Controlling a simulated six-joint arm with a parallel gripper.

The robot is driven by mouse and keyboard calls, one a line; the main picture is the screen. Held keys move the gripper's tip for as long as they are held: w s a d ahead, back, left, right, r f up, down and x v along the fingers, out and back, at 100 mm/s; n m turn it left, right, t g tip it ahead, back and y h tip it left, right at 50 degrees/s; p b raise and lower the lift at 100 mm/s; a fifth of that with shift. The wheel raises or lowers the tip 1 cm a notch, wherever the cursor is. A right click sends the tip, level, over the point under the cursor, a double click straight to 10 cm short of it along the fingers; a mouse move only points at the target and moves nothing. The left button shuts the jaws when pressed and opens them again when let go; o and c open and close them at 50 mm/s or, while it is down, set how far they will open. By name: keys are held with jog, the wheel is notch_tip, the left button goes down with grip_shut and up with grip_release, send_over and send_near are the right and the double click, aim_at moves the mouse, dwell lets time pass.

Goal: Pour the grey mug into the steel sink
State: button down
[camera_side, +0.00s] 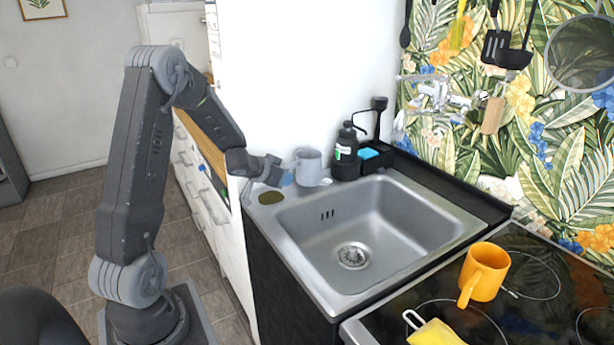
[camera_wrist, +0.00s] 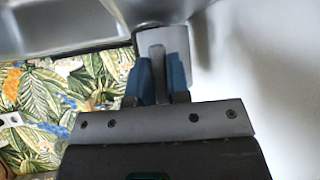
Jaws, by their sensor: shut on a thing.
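The grey mug (camera_side: 309,168) is upright at the back left corner of the steel sink (camera_side: 367,222). I cannot tell whether its base touches the rim. My gripper (camera_side: 287,177) comes in from the left, at the mug's left side. In the wrist view the gripper's blue fingers (camera_wrist: 163,78) are shut on the mug's grey handle (camera_wrist: 158,62), which shows between them. The sink basin is empty in the side view, with a round drain in its floor. The mug's inside is not clearly visible.
A black caddy (camera_side: 347,166) with a dark bottle and blue sponge stands right of the mug. An olive disc (camera_side: 270,198) lies on the sink's left rim.

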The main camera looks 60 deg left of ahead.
aim_at(287, 166)
jog(key=shift+r, duration=0.1)
jog(key=shift+r, duration=1.75)
jog(key=shift+r, duration=0.1)
jog(key=shift+r, duration=1.65)
jog(key=s+d+f+m+h, duration=0.1)
jog(key=d+m+h, duration=0.5)
jog(key=d, duration=1.3)
jog(key=shift+s+d+f+m+h, duration=0.2)
jog(key=shift+d+f+m+h, duration=0.15)
jog(key=shift+f, duration=0.35)
jog(key=shift+a, duration=0.15)
